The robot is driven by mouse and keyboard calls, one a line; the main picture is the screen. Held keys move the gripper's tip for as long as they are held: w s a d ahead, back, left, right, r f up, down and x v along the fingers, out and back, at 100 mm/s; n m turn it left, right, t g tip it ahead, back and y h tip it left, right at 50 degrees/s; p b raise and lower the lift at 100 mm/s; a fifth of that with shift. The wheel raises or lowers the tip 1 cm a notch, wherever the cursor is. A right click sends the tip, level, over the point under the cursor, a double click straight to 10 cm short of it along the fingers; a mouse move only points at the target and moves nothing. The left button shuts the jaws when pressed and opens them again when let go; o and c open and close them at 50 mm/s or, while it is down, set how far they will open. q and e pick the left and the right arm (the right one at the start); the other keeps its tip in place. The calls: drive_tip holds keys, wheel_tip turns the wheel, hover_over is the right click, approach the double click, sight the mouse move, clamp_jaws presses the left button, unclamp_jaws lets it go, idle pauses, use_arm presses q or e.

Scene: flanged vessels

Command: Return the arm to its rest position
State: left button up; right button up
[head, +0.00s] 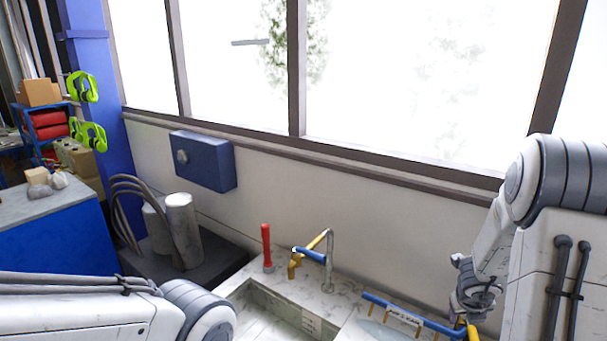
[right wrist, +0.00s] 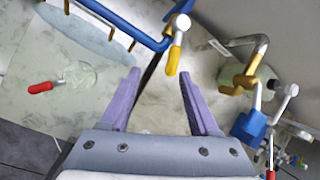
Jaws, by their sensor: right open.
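My right arm comes down from the right edge of the head view, and its right gripper (head: 474,290) is over the right end of the blue pipe. In the right wrist view the right gripper (right wrist: 160,78) has its two purple fingers spread, with nothing held between them. Pale marble-like surface shows beyond them. A link of my left arm crosses the lower left of the head view; my left gripper is outside the frame.
A blue pipe (head: 420,319) with yellow parts lies below the right gripper. A sink (head: 270,312), a blue-and-yellow tap (head: 312,256) and a red-handled fitting (head: 266,245) are to its left. Windows and a wall with a blue box (head: 205,161) stand behind.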

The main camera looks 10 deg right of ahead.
drive_tip(key=w+a+n+t+y+b, duration=0.1)
drive_tip(key=w+a+n+y+b, duration=0.15)
drive_tip(key=a+n, duration=0.55)
drive_tip(key=w+a+n+t+y+b, duration=0.1)
drive_tip(key=w+a+n+b, duration=0.25)
drive_tip(key=a, duration=0.75)
drive_tip(key=s+a+f+n+g+y+b, duration=0.1)
drive_tip(key=s+a+n+y+b, duration=0.4)
drive_tip(key=a+n, duration=0.8)
drive_tip(key=s+a+f+n+g+h+b, duration=0.1)
drive_tip(key=s+a+f+n+g+b, duration=0.25)
drive_tip(key=s+a+n, duration=0.8)
drive_tip(key=s+d+f+n+h+b, duration=0.1)
drive_tip(key=s+n+b, duration=0.1)
drive_tip(key=s+n, duration=0.3)
drive_tip(key=s+d+f+n+g+h+b, duration=0.1)
drive_tip(key=s+d+n, duration=0.1)
drive_tip(key=s+n, duration=0.3)
drive_tip(key=shift+s+d+f+b, duration=0.15)
drive_tip(key=shift+s+d+b, duration=0.15)
drive_tip(key=shift+s, duration=0.45)
drive_tip(key=shift+h, duration=0.25)
